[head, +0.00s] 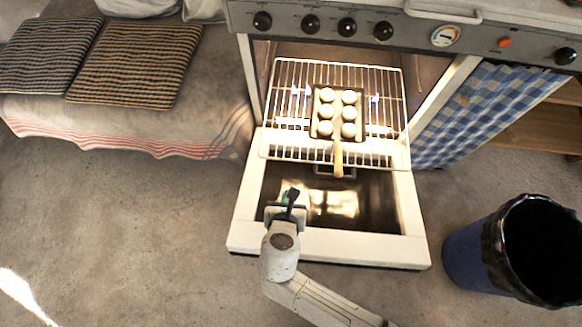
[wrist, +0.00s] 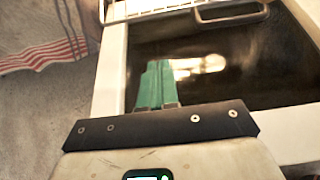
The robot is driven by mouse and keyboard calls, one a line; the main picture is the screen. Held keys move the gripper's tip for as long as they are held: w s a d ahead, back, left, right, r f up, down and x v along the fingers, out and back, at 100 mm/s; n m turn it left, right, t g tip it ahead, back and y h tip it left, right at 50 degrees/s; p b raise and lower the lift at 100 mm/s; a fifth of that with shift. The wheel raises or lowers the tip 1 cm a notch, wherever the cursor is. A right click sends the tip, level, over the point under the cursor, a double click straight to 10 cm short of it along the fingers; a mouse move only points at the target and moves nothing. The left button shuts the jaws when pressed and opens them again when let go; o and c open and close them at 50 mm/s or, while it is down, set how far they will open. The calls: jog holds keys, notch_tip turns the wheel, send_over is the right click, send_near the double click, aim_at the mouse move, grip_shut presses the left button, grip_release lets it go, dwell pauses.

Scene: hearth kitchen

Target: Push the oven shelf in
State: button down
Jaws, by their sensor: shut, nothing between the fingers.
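The oven shelf (head: 282,81) is a white wire rack, pulled part way out of the lit oven over the lowered door (head: 375,250). On it lies a dark tray (head: 316,112) with several pale round pieces and a wooden handle (head: 338,160) pointing out past the front of the rack. The rack's front edge (wrist: 135,10) shows at the top of the wrist view. My gripper (head: 292,193) is above the left part of the door, in front of the rack and apart from it. Its green fingers (wrist: 153,85) are together and empty.
A blue bin with a black liner (head: 470,255) stands right of the door. A bench with striped cushions (head: 135,60) and a cloth is at the left. A blue checked curtain (head: 470,115) hangs right of the oven. Bare floor lies at the lower left.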

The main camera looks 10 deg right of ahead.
jog(key=b+x, duration=0.4)
jog(key=x, duration=0.6)
jog(key=shift+f+b, duration=0.25)
jog(key=shift+b, duration=0.05)
jog(key=shift+w+d+r+b, duration=0.1)
jog(key=shift+w+d, duration=0.1)
jog(key=shift+w, duration=0.4)
jog(key=shift+w+d+r+b, duration=0.15)
jog(key=shift+w+d, duration=0.1)
jog(key=shift+w, duration=0.35)
jog(key=shift+w+d+f+b, duration=0.1)
jog(key=shift+w+d, duration=0.1)
jog(key=shift+w, duration=0.4)
jog(key=shift+r, duration=0.1)
